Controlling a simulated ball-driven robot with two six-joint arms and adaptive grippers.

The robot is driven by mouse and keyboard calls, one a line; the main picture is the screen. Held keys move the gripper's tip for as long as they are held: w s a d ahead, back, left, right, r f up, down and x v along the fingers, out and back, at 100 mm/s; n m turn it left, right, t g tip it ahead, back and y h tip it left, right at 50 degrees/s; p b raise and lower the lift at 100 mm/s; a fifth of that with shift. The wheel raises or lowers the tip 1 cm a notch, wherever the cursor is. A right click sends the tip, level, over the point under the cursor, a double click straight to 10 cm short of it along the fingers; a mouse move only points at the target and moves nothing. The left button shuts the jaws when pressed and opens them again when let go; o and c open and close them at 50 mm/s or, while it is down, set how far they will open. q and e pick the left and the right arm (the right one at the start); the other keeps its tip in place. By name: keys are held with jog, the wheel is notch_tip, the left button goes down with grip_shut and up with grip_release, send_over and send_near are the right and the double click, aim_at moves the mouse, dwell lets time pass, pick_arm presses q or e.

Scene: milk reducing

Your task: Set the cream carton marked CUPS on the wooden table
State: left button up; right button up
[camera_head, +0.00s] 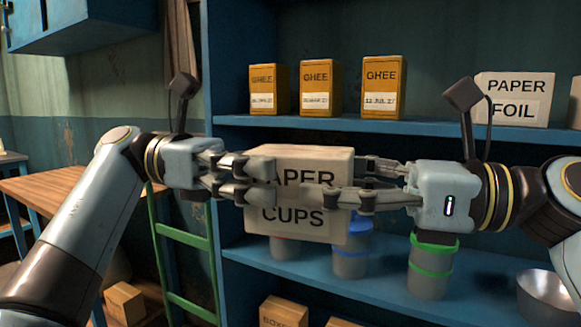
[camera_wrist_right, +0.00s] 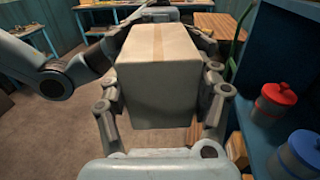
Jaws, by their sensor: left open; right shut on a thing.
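The cream carton (camera_head: 300,228) marked PAPER CUPS is held in the air in front of the blue shelves. It also shows in the right wrist view (camera_wrist_right: 160,75), with tape along its top. My right gripper (camera_head: 345,182) is shut on the carton from the right, its fingers along the front and back faces. My left gripper (camera_head: 262,180) is open at the carton's left side, its fingers overlapping the front face and hiding part of the lettering. I cannot tell whether they touch it. The wooden table (camera_head: 50,189) stands at the far left, behind my left arm.
The upper shelf (camera_head: 345,122) holds several GHEE boxes (camera_head: 318,85) and a PAPER FOIL box (camera_head: 513,98). Lidded canisters (camera_head: 432,275) and a metal bowl (camera_head: 545,293) stand on the lower shelf. A green ladder (camera_head: 187,240) rises between table and shelves.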

aim_at(288, 215)
jog(key=shift+c, duration=0.6)
jog(key=w+a+f+n+g, duration=0.2)
jog(key=g, duration=0.1)
jog(key=w+a+f+n+g+y, duration=0.1)
jog(key=f+g, duration=0.1)
jog(key=shift+w+a, duration=0.25)
jog(key=shift+w+a+f+n+g, duration=0.2)
jog(key=shift+a+f+n+g, duration=0.1)
jog(key=shift+n+g, duration=0.15)
jog(key=shift+w+a+f+n+g, duration=0.15)
jog(key=shift+f+n+g, duration=0.2)
jog(key=shift+g, duration=0.2)
pick_arm(q)
jog(key=w+a+n+t+y, duration=0.1)
jog(key=a+n+t+y, duration=0.4)
jog(key=a, duration=0.9)
pick_arm(e)
jog(key=shift+r, duration=0.1)
pick_arm(q)
jog(key=d+f+t+h, duration=0.1)
jog(key=d+f, duration=0.3)
jog(key=d, duration=0.6)
jog(key=shift+w+d+m, duration=0.2)
jog(key=shift+d+m, duration=0.1)
jog(key=shift+m, duration=0.1)
